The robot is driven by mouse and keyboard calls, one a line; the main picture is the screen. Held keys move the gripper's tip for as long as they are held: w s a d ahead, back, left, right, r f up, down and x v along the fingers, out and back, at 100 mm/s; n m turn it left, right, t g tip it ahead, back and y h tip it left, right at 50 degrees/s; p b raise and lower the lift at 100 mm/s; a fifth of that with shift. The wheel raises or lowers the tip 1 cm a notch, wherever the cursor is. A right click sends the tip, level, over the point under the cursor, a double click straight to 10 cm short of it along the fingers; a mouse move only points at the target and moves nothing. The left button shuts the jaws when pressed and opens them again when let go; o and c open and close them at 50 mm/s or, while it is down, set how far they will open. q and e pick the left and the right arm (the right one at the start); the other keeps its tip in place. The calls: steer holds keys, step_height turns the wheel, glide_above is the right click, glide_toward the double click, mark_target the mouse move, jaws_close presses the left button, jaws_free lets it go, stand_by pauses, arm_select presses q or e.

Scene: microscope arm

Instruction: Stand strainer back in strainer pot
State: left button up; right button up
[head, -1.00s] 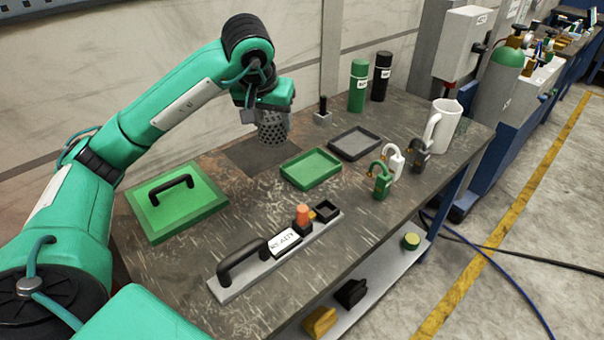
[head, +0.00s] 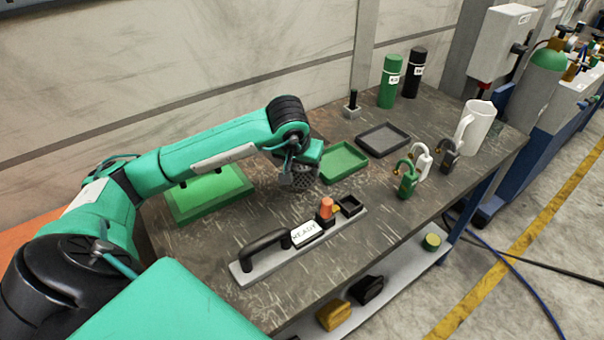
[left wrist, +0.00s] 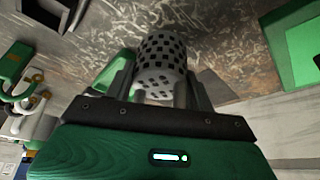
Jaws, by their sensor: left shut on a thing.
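The strainer (head: 305,178) is a grey cup with rows of dark holes. My left gripper (head: 300,166) is shut on it, the strainer hanging below it over the table, just left of the green tray. In the left wrist view, the strainer (left wrist: 160,62) sits between the two fingers of the gripper (left wrist: 163,88), its perforated end in sight. I cannot tell its exact height above the table. A white jug with a handle (head: 477,127), the only pot-like vessel in view, stands upright at the table's right end, well apart from the strainer. My right gripper is out of view.
The green tray (head: 343,161) and grey tray (head: 383,139) lie right of the strainer. Several padlock-like items (head: 407,182) stand before the jug. A grey rail with a black handle (head: 264,243) lies in front. Two bottles (head: 390,82) stand behind. A green lidded block (head: 215,192) lies left.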

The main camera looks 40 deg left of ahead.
mark_target(302, 175)
arm_select(q)
steer(key=shift+f, duration=1.6)
